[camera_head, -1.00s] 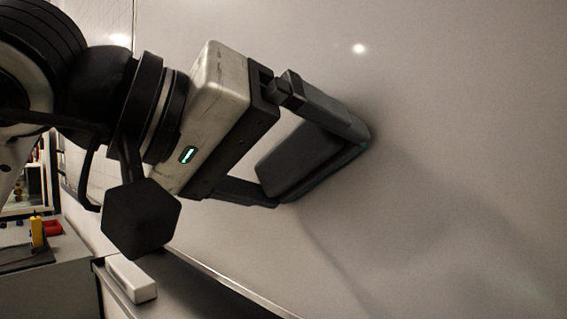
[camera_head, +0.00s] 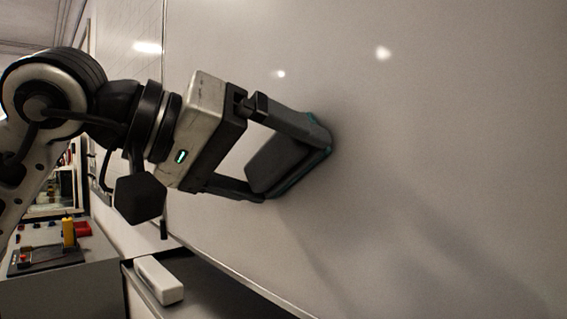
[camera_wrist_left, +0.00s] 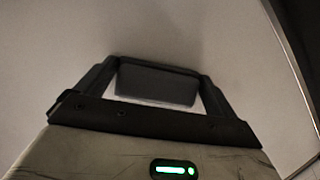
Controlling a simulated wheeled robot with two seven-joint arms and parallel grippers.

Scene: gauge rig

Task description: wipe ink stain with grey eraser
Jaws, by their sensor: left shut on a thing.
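The grey eraser (camera_head: 277,163) is a dark grey block with a teal edge along its far side. My left gripper (camera_head: 290,160) is shut on it, one finger above and one below. The eraser's far face is at the whiteboard (camera_head: 430,120), and I cannot tell for certain whether it touches. In the left wrist view the eraser (camera_wrist_left: 156,84) sits between the fingers against the pale board. No ink stain shows on the visible board; the part behind the eraser is hidden. My right gripper is not in view.
A white block-like eraser (camera_head: 158,280) lies on the ledge below the board. A grey bench (camera_head: 60,290) at the left holds a yellow item (camera_head: 69,232) and a red one (camera_head: 82,229). The board right of the gripper is clear.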

